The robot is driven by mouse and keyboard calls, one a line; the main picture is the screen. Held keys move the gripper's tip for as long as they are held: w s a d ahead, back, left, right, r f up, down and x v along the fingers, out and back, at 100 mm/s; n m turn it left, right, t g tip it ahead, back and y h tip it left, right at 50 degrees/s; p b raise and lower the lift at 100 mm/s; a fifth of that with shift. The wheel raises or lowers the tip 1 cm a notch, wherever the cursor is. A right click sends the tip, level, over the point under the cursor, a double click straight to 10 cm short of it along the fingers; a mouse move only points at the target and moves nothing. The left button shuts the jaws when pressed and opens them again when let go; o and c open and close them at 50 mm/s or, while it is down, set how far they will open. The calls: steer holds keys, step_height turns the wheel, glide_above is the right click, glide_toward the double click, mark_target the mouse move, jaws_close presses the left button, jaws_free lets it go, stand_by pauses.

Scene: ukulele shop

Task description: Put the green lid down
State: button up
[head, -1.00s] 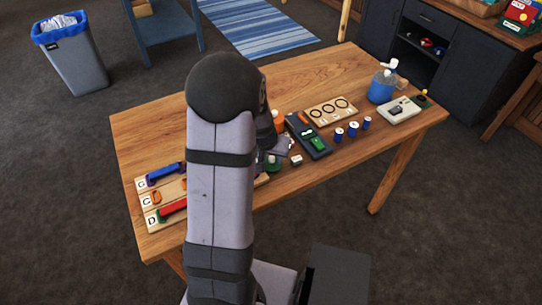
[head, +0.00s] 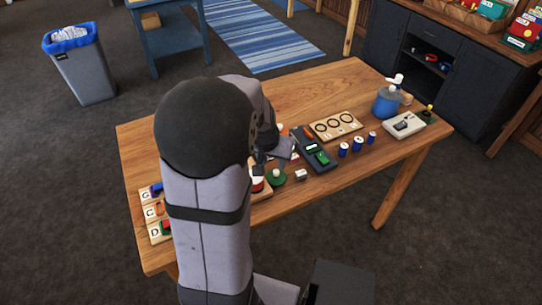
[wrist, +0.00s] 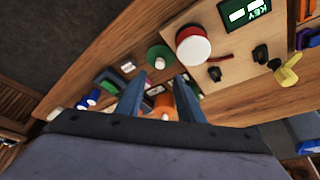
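The green lid (head: 275,178) is a round disc with a pale knob, flat on the wooden table near its front edge. In the wrist view the lid (wrist: 158,55) shows just beyond my fingertips, knob toward the camera. My gripper (wrist: 158,78) is open, its two blue fingers spread with nothing held between them. An orange object (wrist: 162,103) shows through the gap, apparently on the table behind. In the head view my arm covers much of the gripper and the table's left half.
A red-and-white round piece (wrist: 193,45) on a wooden board (wrist: 230,82) stands beside the lid. A small white block (head: 300,174), a dark device (head: 314,150), several blue cylinders (head: 357,144) and a blue pot (head: 387,102) lie to the right. The table's back (head: 310,85) is clear.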

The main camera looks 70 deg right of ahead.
steer(key=shift+v, duration=1.85)
steer(key=shift+w, duration=0.1)
steer(key=w+a+f+n+t+y, duration=0.1)
steer(key=w+a+f+n+y, duration=0.15)
steer(key=w+a+n, duration=1.05)
steer(key=w+a+f+n+y, duration=0.1)
steer(key=a+n, duration=0.1)
steer(key=a, duration=1.1)
steer(key=w+a+f+n+g+y, duration=0.1)
steer(key=w+a+f+n, duration=0.1)
steer(key=a, duration=1.2)
steer(key=shift+a+f+n, duration=0.2)
steer(key=shift+n, duration=0.3)
